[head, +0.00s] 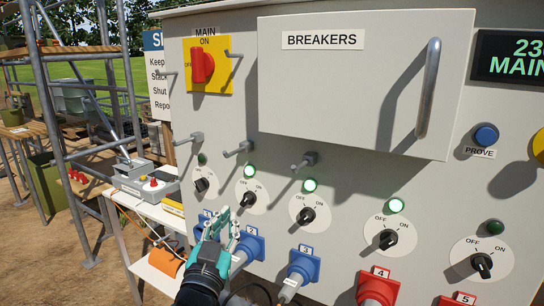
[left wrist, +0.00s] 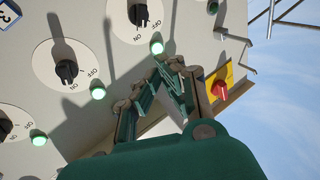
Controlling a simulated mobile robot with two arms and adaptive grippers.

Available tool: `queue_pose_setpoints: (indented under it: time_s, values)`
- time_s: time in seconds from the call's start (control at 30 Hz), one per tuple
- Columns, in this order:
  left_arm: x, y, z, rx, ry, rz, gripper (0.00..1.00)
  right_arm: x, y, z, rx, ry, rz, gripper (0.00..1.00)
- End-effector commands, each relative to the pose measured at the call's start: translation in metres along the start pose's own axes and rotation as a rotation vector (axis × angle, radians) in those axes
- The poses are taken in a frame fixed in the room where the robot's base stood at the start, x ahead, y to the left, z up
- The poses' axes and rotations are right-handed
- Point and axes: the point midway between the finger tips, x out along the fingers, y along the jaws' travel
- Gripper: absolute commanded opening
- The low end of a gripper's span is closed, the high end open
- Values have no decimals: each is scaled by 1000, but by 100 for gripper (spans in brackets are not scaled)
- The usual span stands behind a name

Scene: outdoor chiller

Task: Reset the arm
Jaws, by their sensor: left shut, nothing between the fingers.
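My left gripper (head: 217,222) is in front of the lower left of the grey panel (head: 345,175), by the blue plugs 1 and 2. Its fingers are closed together and hold nothing. The left wrist view shows the closed fingers (left wrist: 168,68) against the panel face, with sky to the right. From these views I cannot tell whether the fingertips touch anything. The gripper partly hides blue plug 1 and the edge of blue plug 2 (head: 250,246). My right gripper is not in view.
Rotary switches (head: 307,215) line the panel; three lamps (head: 310,185) are lit green. Blue plug 3 (head: 303,266) and red plug 4 (head: 378,288) stick out below. A breaker door (head: 345,95) and red main switch (head: 202,66) are above. A bench (head: 150,212) and scaffold stand left.

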Motion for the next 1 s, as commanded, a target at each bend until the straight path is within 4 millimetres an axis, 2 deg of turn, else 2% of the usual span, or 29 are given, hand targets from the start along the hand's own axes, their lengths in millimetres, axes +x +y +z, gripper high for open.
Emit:
queue_pose_setpoints:
  time_s: [0.03,0.1,0.17,0.2,0.27,0.3,0.4,0.5,0.6,0.8,1.0]
  values:
    - [-18,-5,37,-19,-112,-11,0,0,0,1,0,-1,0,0]
    - [-45,-12,83,-39,-266,-22,0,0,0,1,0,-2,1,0]
    - [-72,-15,120,-53,-397,-26,0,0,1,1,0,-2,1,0]
    - [-93,-17,143,-61,-485,-28,0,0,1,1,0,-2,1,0]
    - [-127,-19,174,-72,-616,-24,0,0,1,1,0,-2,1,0]
    - [-150,-19,193,-77,-702,-18,0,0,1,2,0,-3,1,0]
    - [-208,-19,229,-89,-893,1,0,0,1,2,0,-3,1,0]
    - [-255,-18,249,-96,-1039,21,0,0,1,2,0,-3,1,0]
    - [-294,-17,261,-101,-1154,42,0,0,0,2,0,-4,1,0]
    - [-359,-14,273,-108,-1340,86,0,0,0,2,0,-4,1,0]
    - [-413,-11,278,-113,-1494,129,0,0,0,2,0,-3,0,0]
